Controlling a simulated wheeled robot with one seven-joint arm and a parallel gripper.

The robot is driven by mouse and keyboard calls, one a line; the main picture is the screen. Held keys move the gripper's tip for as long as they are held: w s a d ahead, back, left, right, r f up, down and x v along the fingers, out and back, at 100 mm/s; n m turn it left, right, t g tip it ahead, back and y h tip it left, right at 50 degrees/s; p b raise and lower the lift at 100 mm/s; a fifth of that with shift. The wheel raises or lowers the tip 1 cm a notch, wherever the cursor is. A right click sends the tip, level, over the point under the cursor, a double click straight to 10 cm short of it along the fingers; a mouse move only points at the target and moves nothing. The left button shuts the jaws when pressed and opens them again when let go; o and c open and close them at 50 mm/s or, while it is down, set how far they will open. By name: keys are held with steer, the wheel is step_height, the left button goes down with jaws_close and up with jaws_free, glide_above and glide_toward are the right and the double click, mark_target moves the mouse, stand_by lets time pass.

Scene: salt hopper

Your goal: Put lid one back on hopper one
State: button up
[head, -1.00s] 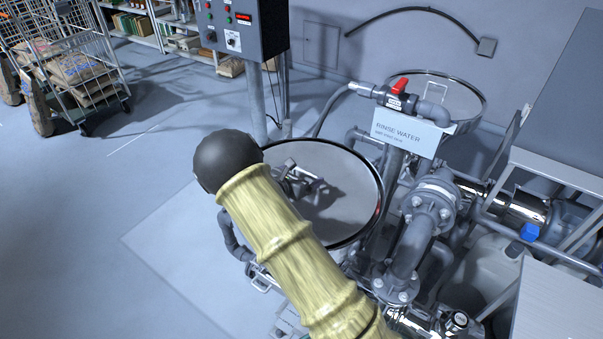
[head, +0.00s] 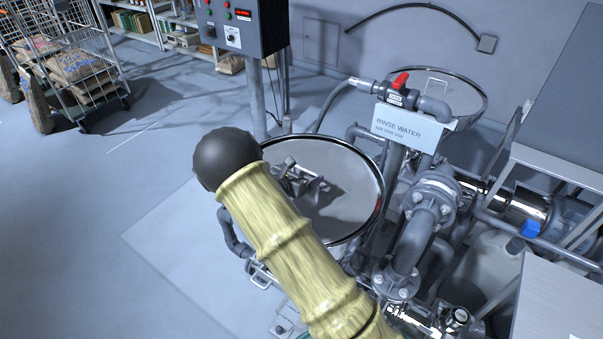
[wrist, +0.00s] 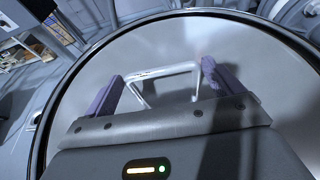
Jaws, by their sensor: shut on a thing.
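A round, shiny metal lid (head: 335,205) with a dark rim lies flat over the near hopper, in the middle of the head view. In the wrist view the lid (wrist: 250,65) fills most of the picture. A bent-rod handle (wrist: 165,72) stands on it. My gripper (head: 308,182) is over the lid, shut on the handle, with its purple-grey fingers (wrist: 165,85) at either side of the rod. My arm hides the lid's left and near edge and most of the hopper body, so I cannot tell whether the lid sits fully on the rim.
A second round lid (head: 450,80) with a handle is behind the rinse water sign (head: 402,126). Grey pipes and a valve (head: 430,200) crowd the right side. A control box (head: 240,25) on a post stands behind. Open floor (head: 100,230) is at left.

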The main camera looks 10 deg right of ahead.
steer(key=shift+f, duration=0.1)
steer(key=o, duration=1.7)
steer(key=shift+o, duration=0.2)
steer(key=shift+f, duration=0.1)
steer(key=b+v, duration=0.3)
steer(key=v, duration=1.4)
steer(key=shift+s+a, duration=0.2)
